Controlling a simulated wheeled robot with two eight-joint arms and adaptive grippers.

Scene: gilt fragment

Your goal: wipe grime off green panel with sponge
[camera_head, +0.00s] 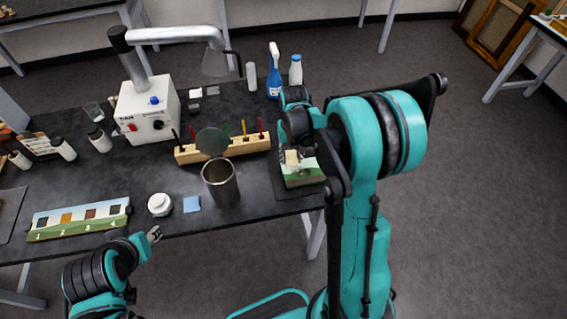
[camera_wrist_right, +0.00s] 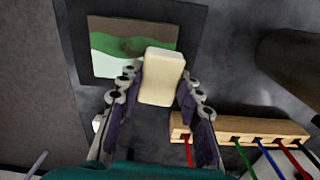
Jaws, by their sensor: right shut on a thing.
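The painted panel (camera_head: 300,179) lies on a dark mat at the table's right end. In the right wrist view the panel (camera_wrist_right: 112,64) shows a pale area, a green band and a brown, grimy-looking area. The cream sponge (camera_wrist_right: 162,78) is held between the fingers of my right gripper (camera_wrist_right: 158,100) and overlaps the panel's edge. The sponge also shows in the head view (camera_head: 291,158). I cannot tell whether it touches the panel. My left gripper (camera_head: 154,234) is empty-looking by the table's front edge, and its opening is unclear.
A wooden rack (camera_head: 222,149) with coloured tools stands left of the panel. A metal can (camera_head: 221,187) with a raised lid, a white jar (camera_head: 159,204) and a blue square (camera_head: 192,204) are nearby. A blue spray bottle (camera_head: 274,75) stands behind. A numbered strip (camera_head: 78,219) lies at left.

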